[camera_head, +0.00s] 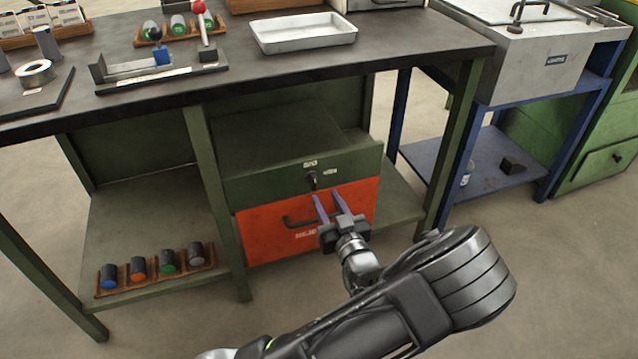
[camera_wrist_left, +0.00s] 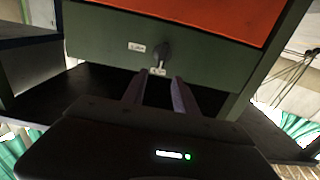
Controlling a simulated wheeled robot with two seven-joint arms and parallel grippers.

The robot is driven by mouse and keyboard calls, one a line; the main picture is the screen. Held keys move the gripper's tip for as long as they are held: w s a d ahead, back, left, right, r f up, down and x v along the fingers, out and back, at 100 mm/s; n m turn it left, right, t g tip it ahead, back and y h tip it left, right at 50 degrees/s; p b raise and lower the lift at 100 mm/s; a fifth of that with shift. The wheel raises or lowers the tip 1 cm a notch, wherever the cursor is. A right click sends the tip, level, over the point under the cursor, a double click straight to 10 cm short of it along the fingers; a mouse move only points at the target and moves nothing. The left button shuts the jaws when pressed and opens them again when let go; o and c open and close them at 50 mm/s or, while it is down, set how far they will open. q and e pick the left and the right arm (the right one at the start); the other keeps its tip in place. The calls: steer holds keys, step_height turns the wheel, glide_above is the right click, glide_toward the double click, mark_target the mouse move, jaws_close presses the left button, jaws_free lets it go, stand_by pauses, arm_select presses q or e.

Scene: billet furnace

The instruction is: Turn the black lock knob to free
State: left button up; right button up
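The black lock knob (camera_head: 312,180) is on the green panel (camera_head: 265,183) above the orange drawer front (camera_head: 262,224). One small white label is above it and another is to its right; I cannot read them surely. In the left wrist view, which is upside down, the knob (camera_wrist_left: 163,52) lies ahead of the fingertips, roughly between their lines. My left gripper (camera_head: 329,196) is open and empty, its two purple fingers pointing at the panel just below and right of the knob. It also shows in the wrist view (camera_wrist_left: 158,78). My right gripper is out of view.
A black drawer handle (camera_head: 298,221) sticks out just left of my fingers. The workbench top (camera_head: 405,45) overhangs above, carrying a white tray (camera_head: 305,33) and fixtures. A rack of coloured cylinders (camera_head: 156,268) is on the lower left shelf. Open floor lies in front.

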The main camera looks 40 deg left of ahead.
mark_target(315, 180)
arm_select(q)
steer(key=b+x, duration=0.1)
steer(key=x, duration=0.6)
steer(key=shift+a, duration=0.1)
steer(key=shift+c, duration=0.2)
steer(key=shift+f, duration=0.1)
jaws_close()
